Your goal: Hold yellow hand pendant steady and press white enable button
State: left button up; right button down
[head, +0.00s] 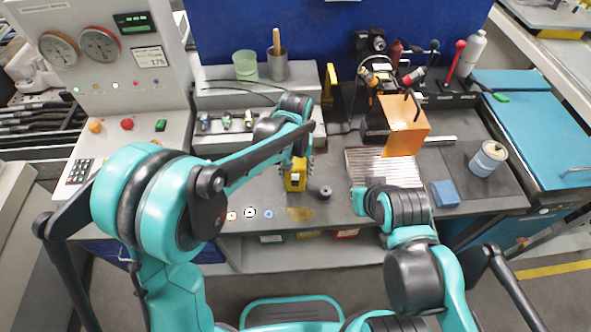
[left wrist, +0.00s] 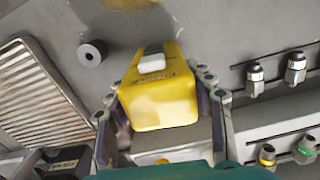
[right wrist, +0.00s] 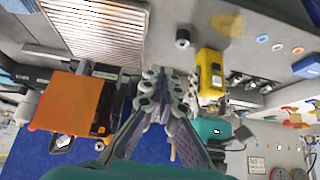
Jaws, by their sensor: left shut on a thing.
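The yellow hand pendant (head: 295,181) is between the fingers of my left gripper (head: 298,165), which is shut on it. In the left wrist view the pendant (left wrist: 160,100) points away from the camera, with the pale enable button (left wrist: 152,64) and a dark strip on its upper face. The left fingers (left wrist: 165,105) lie along both its sides. In the right wrist view my right gripper (right wrist: 164,82) has its fingertips together, empty, beside the pendant (right wrist: 210,72) and apart from it in the picture. I cannot make out the right gripper in the head view.
A small dark ring (head: 325,192) lies right of the pendant. A block with several fittings (head: 225,122) is behind left.

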jog(key=a+f+n, duration=0.5)
jog(key=a+n, duration=0.3)
jog(key=n, duration=0.4)
jog(key=n+t+h, duration=0.1)
jog(key=n+h, duration=0.1)
jog(key=n, duration=1.2)
send_near(293, 181)
jog(key=shift+s+f+x, duration=0.15)
jog(key=shift+x, duration=0.9)
jog(key=shift+s+f+x, duration=0.15)
jog(key=shift+s+x, duration=0.05)
jog(key=shift+x, duration=0.8)
jog(key=shift+w, duration=0.15)
jog(key=shift+w, duration=0.35)
